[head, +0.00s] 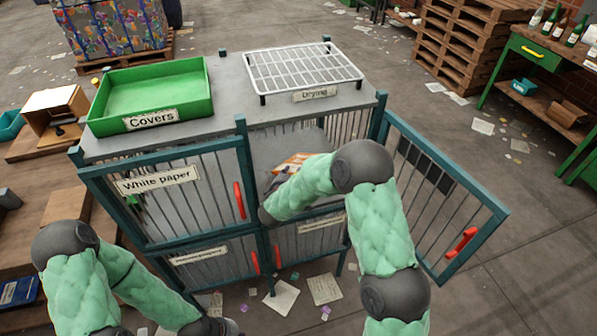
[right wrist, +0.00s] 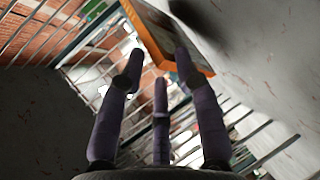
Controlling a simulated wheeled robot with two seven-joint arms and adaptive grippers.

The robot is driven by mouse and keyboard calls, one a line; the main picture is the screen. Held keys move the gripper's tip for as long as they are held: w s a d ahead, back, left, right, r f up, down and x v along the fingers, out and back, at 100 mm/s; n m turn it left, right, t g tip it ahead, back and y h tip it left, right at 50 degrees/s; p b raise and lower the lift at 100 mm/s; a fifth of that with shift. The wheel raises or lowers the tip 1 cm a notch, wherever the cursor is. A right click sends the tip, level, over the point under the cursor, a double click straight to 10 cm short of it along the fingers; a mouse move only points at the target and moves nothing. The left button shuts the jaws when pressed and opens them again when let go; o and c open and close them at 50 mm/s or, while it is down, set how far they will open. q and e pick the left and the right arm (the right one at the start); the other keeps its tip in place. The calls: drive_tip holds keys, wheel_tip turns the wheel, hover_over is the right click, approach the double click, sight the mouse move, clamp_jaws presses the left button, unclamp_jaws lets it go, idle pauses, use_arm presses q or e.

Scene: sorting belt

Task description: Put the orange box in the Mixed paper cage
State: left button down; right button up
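The orange box (head: 291,162) is inside the upper right cage compartment, partly hidden by my right arm. It also shows in the right wrist view (right wrist: 158,42) against a grey surface, just beyond the fingers. My right gripper (head: 274,186) is inside the same compartment. In the right wrist view its fingers (right wrist: 158,66) are spread, with no clear grip on the box. The compartment's barred door (head: 440,205) stands swung open to the right. I cannot read a Mixed paper label on it. My left gripper (head: 208,326) is barely in view at the bottom edge.
A green Covers tray (head: 150,92) and a white Drying rack (head: 305,70) stand on the cage top. The White paper door (head: 185,190) and the lower doors are shut. Pallets (head: 465,45) and a green bench (head: 545,60) stand at the back right.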

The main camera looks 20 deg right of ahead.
drive_tip(key=v, duration=0.7)
drive_tip(key=shift+s+b, duration=0.3)
drive_tip(key=shift+a+r, duration=0.1)
drive_tip(key=shift+a, duration=0.05)
wheel_tip(320, 180, up, 7)
drive_tip(key=s+a+p, duration=0.1)
drive_tip(key=s+p, duration=0.1)
drive_tip(key=shift+s, duration=0.25)
drive_tip(key=shift+a, duration=0.15)
